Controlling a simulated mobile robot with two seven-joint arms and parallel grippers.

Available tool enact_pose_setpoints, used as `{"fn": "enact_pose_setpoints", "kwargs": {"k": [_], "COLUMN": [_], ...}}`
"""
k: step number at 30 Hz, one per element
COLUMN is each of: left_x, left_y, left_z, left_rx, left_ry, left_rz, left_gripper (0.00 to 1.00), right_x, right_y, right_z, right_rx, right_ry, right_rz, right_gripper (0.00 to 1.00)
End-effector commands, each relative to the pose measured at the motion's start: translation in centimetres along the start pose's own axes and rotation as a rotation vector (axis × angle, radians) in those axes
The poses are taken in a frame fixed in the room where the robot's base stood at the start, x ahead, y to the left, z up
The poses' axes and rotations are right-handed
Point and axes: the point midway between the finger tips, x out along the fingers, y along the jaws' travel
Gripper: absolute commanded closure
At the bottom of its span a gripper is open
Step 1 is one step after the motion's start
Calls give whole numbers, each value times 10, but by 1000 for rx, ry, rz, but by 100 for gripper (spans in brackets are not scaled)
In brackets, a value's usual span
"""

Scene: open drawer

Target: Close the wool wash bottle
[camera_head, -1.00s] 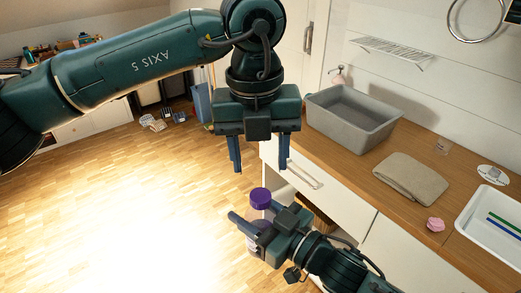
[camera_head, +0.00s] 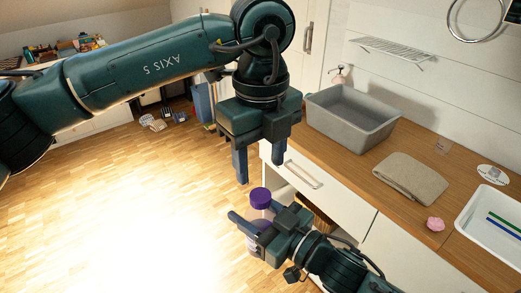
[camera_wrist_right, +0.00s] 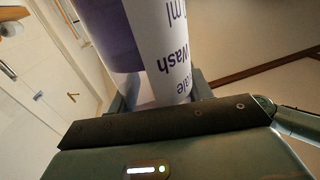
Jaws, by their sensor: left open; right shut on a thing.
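The wool wash bottle (camera_head: 261,213) is upright, pale, with a purple cap (camera_head: 260,197) on its top; I cannot tell how tightly the cap sits. My right gripper (camera_head: 262,226) is shut around the bottle's body below the cap and hides part of it. In the right wrist view the bottle (camera_wrist_right: 155,45) fills the space between the fingers, with "Wash" on its label. My left gripper (camera_head: 260,161) is open and empty, pointing down, with its fingertips a little above the cap and apart from it.
A wooden counter (camera_head: 338,163) at the right holds a grey basin (camera_head: 350,120), a folded cloth (camera_head: 410,178), a pink item (camera_head: 435,224) and a white tray (camera_head: 470,215). A white drawer front with a handle (camera_head: 303,174) is close behind the bottle.

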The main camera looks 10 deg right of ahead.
Motion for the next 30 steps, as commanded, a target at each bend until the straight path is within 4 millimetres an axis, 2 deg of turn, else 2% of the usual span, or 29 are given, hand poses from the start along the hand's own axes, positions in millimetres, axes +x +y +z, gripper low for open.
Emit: {"fn": "enact_pose_setpoints", "kwargs": {"k": [6,12,18,25,30], "left_x": [36,60,69,69,68], "left_y": [0,0,0,0,0], "left_z": [0,0,0,0,0], "left_rx": [0,0,0,0,0], "left_ry": [2,2,0,0,0], "left_rz": [2,0,0,0,0], "left_gripper": [48,48,48,48,62], "right_x": [0,0,0,0,0], "right_y": [0,0,0,0,0], "right_z": [-1,-1,-1,-1,-1], "right_rx": [0,0,0,0,0], "right_ry": [2,2,2,2,2], "right_rz": [0,0,0,0,0], "right_gripper": [100,100,100,100,100]}}
